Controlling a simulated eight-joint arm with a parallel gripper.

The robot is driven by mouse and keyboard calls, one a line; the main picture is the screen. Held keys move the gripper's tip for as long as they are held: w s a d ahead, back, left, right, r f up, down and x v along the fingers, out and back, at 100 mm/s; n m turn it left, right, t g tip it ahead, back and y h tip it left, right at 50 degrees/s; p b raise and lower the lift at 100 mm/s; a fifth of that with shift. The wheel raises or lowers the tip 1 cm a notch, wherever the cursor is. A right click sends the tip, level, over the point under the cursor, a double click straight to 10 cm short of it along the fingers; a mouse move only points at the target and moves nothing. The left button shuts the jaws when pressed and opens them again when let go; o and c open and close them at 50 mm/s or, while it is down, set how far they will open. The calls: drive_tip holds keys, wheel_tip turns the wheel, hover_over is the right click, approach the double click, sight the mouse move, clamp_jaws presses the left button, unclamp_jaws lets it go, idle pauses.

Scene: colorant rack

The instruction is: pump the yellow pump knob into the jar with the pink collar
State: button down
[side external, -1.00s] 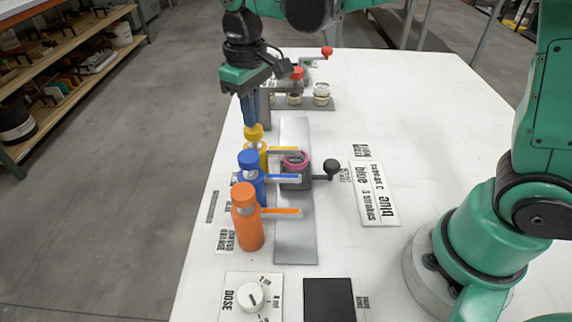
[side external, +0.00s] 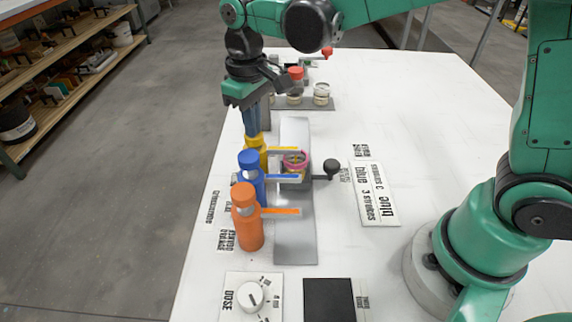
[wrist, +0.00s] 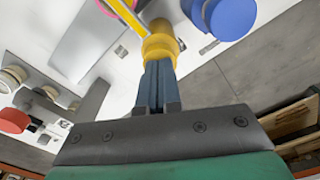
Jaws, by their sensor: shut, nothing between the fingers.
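The yellow pump knob (side external: 254,139) tops the yellow bottle, farthest of three bottles in a row. My gripper (side external: 252,132) is shut and upright, its fingertips down on top of the knob. In the wrist view, my closed fingers (wrist: 158,66) meet the yellow knob (wrist: 161,47), with nothing held between them. The jar with the pink collar (side external: 296,156) stands on the grey metal strip, by the yellow spout's end. A little yellow shows inside the collar. Part of the collar shows in the wrist view (wrist: 122,12). The blue bottle partly hides the yellow one in the side view.
The blue pump bottle (side external: 249,182) and orange pump bottle (side external: 246,220) stand nearer the camera. A black knob (side external: 331,167) is right of the jar. A printed card (side external: 375,195), a dose dial (side external: 249,296) and a black pad (side external: 329,300) lie around. Small jars stand behind.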

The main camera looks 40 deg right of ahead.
drive_tip(key=shift+r, duration=1.55)
drive_tip(key=shift+f, duration=0.1)
drive_tip(key=shift+f, duration=1.55)
drive_tip(key=shift+r, duration=1.65)
drive_tip(key=shift+f, duration=0.15)
